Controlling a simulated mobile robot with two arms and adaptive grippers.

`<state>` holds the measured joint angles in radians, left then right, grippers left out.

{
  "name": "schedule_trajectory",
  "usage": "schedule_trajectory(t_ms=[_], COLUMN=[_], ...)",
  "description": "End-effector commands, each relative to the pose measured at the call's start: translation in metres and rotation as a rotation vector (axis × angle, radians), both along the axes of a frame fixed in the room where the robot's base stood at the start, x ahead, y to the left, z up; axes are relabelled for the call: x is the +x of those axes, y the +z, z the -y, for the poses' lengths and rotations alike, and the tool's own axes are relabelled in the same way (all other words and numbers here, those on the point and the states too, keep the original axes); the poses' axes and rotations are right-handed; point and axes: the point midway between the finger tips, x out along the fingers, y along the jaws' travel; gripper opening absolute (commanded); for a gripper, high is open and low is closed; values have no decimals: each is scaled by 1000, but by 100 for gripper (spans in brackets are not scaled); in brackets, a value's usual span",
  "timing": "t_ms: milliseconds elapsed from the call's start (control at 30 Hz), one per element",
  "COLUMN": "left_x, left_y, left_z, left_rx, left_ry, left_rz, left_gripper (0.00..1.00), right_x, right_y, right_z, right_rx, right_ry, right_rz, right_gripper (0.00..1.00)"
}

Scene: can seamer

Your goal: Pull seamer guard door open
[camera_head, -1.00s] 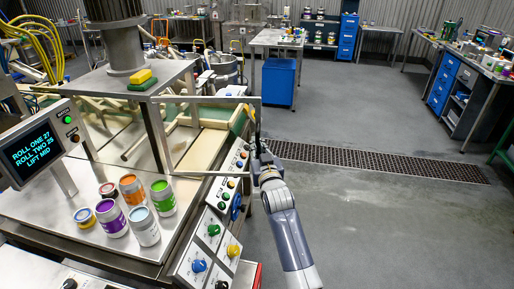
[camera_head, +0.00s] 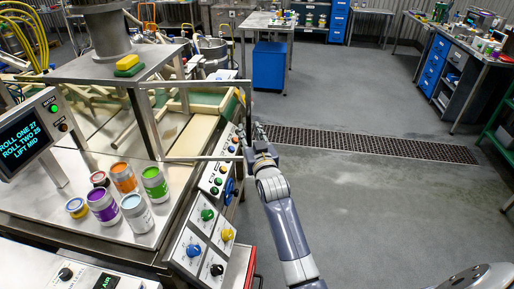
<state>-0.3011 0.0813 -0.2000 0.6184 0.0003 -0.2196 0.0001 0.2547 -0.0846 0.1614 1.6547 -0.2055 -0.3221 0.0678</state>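The seamer guard door (camera_head: 194,84) is a thin metal frame with a see-through middle. It stands at the front of the seamer, above the worktop, and its right upright is close to my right gripper. My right gripper (camera_head: 251,131) is at the lower end of that upright, beside the button panel. Its fingertips are small and overlap the door edge, so I cannot tell whether they touch or grip it. My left gripper is out of view.
A sloping control panel (camera_head: 205,229) with knobs lies just left of my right arm. Several paint-like cans (camera_head: 137,214) stand on the worktop near a display (camera_head: 22,143). A blue bin (camera_head: 269,69) stands behind. The floor to the right, with a drain grate (camera_head: 360,143), is clear.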

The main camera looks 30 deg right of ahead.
Motion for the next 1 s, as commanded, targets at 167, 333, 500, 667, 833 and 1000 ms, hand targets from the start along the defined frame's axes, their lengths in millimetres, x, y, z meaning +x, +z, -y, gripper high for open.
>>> schedule_trajectory(t_ms=[167,333,500,667,833,1000], left_x=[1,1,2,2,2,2], left_y=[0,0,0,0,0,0], left_z=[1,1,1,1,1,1], left_rx=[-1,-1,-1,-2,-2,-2], left_ry=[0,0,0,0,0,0], left_rz=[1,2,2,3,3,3], left_gripper=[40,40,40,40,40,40], right_x=[-32,-63,-86,-97,-100,-100], right_y=[-1,-1,0,0,1,1], right_z=[-5,-12,-16,-18,-18,-18], right_rx=[0,-1,-1,-1,-1,-1], right_ry=[-1,-1,-1,-2,-2,-2], right_rz=[-1,-1,1,2,2,2], right_gripper=[31,31,31,31,31,31])
